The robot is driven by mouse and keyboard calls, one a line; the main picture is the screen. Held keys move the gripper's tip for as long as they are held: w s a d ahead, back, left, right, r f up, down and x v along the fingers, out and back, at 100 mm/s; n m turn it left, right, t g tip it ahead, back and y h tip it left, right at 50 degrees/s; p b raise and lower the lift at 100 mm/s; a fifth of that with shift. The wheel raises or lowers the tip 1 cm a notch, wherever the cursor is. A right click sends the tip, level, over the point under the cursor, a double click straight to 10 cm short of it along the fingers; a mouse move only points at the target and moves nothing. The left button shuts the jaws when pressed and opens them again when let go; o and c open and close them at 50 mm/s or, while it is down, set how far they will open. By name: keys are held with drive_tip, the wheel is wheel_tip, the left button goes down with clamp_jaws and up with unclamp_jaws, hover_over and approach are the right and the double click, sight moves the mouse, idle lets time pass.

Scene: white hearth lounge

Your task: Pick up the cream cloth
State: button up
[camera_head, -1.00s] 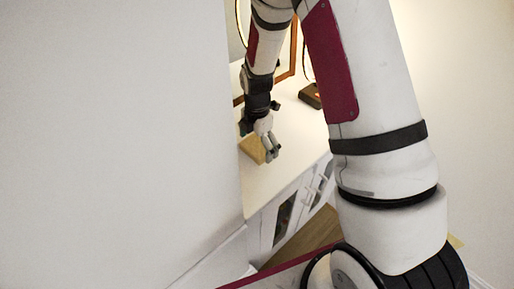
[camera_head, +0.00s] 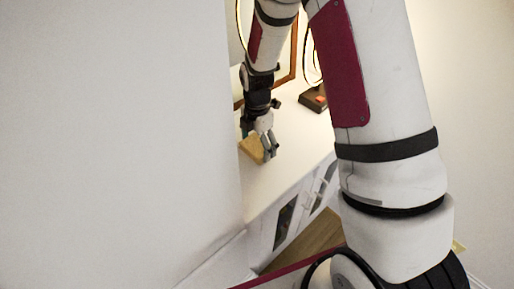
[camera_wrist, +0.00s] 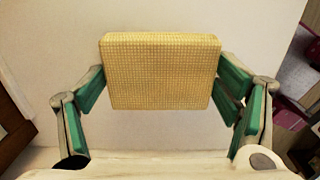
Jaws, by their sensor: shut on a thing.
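The cream cloth (camera_wrist: 160,72) is a thick, folded, woven block, yellowish in this light. In the wrist view it sits between the two green-padded fingers of my gripper (camera_wrist: 161,95), one at its left side and one at its right. The gripper is shut on it. In the head view the cloth (camera_head: 252,150) is a small tan block beside my gripper (camera_head: 268,146), low at the white counter top. I cannot tell whether it is clear of the surface.
The white counter (camera_head: 290,160) has cabinet doors (camera_head: 300,210) below its front edge. A dark box-like object (camera_head: 313,99) and a wood-framed mirror (camera_head: 286,70) are at the back. A plain white wall (camera_head: 120,140) fills the left side. Bare counter lies right of the gripper.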

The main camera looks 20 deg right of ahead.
drive_tip(key=shift+w+r, duration=0.1)
drive_tip(key=shift+r, duration=0.75)
drive_tip(key=s, duration=0.5)
drive_tip(key=s+a+r, duration=0.1)
drive_tip(key=s, duration=0.4)
drive_tip(key=s+a, duration=0.1)
drive_tip(key=s, duration=0.5)
drive_tip(key=shift+r, duration=0.15)
drive_tip(key=o, duration=0.6)
drive_tip(key=c, duration=0.4)
drive_tip(key=shift+c, duration=0.2)
